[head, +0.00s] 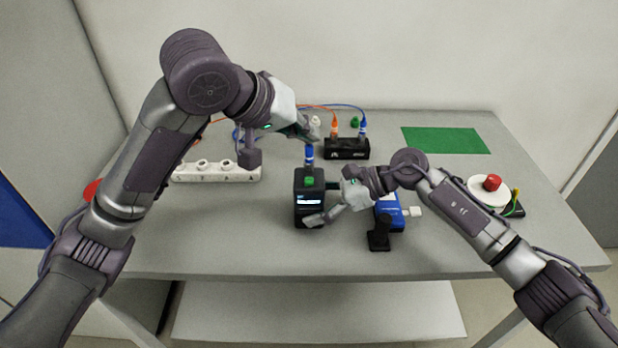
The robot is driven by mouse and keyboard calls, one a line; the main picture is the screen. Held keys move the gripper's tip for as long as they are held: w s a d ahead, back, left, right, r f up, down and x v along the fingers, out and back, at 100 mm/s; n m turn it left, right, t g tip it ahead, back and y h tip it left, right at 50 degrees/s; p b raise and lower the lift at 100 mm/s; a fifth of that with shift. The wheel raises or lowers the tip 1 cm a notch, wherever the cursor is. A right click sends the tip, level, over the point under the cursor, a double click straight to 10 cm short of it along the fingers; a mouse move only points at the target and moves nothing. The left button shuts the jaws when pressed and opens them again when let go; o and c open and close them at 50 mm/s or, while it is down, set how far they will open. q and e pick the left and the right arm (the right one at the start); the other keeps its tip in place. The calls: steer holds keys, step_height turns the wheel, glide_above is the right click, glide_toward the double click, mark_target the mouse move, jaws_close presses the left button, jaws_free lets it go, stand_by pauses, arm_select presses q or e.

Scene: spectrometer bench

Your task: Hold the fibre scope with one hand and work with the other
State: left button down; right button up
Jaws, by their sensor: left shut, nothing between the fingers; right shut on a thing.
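The fibre scope (309,203) is a black box-shaped device standing upright near the middle of the table. It has a lit screen on its front and a green button on top. A blue connector (309,153) stands upright at its top rear. My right gripper (323,204) is shut on the scope from the right, with one finger across its lower front. My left gripper (308,138) is shut and empty, just above the blue connector. I cannot tell whether its tips touch the connector.
A black box (347,151) with orange and blue plugs and cables stands behind. A white socket strip (218,174) lies left. A blue box (389,208) and black stand (379,236) are right of the scope. A red button (491,183) and green mat (446,141) lie farther right.

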mark_target(306, 180)
arm_select(q)
steer(key=shift+f, duration=3.45)
steer(key=shift+f, duration=0.4)
steer(key=shift+f, duration=0.4)
steer(key=shift+r, duration=0.8)
steer(key=shift+r, duration=2.55)
